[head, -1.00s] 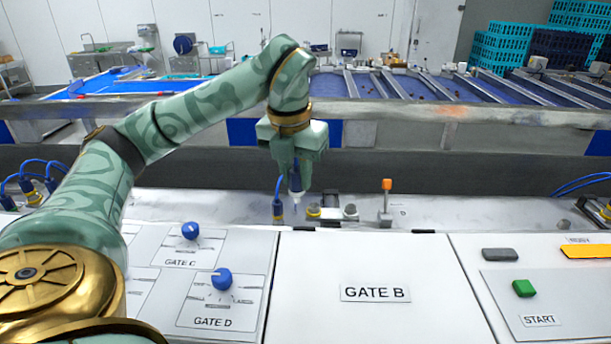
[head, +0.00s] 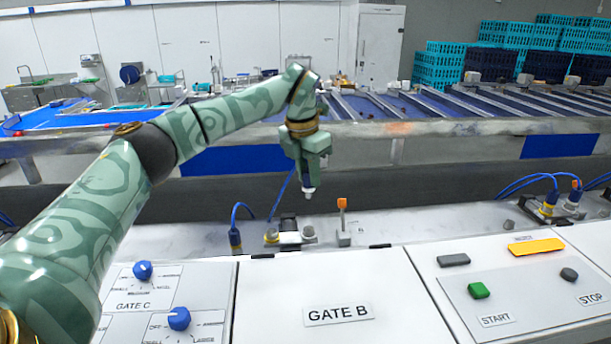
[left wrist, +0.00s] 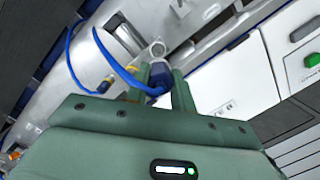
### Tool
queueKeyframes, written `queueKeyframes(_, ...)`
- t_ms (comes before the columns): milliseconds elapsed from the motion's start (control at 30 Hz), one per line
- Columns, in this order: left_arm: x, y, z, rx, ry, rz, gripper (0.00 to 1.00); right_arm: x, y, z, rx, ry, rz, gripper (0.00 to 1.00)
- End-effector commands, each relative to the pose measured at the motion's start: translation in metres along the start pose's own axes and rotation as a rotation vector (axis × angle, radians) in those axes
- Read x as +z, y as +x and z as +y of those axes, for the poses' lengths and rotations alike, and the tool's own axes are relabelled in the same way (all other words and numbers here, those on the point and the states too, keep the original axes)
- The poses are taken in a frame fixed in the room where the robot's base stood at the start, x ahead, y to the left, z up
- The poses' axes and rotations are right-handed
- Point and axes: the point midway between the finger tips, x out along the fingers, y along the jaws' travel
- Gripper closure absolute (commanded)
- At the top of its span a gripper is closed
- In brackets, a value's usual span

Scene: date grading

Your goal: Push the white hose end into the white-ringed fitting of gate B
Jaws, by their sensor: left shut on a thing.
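My left gripper (head: 307,178) points down above the bench behind the gate B panel. It is shut on the blue hose end (left wrist: 158,74), whose white tip (head: 309,191) sticks out below the fingers. A pale fitting (head: 309,232) stands directly below the tip in the head view, with a visible gap between them. My right gripper is out of view.
An orange-topped lever (head: 342,204) stands close right of the fittings. A blue hose with its connector (head: 235,238) stands to the left. The gate B panel (head: 290,280) is in front, beside the START button (head: 479,290). A dark rail (head: 430,180) runs behind.

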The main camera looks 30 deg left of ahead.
Motion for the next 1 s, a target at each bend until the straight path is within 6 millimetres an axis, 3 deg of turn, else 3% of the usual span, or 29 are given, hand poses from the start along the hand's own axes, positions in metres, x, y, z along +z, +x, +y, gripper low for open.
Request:
queueKeyframes(600,-0.008,0.049,0.000,0.000,0.002,0.002,1.00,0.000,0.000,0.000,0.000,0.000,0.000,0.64)
queueKeyframes(1000,-0.010,0.058,0.000,0.000,0.002,0.002,1.00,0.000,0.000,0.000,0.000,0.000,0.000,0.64)
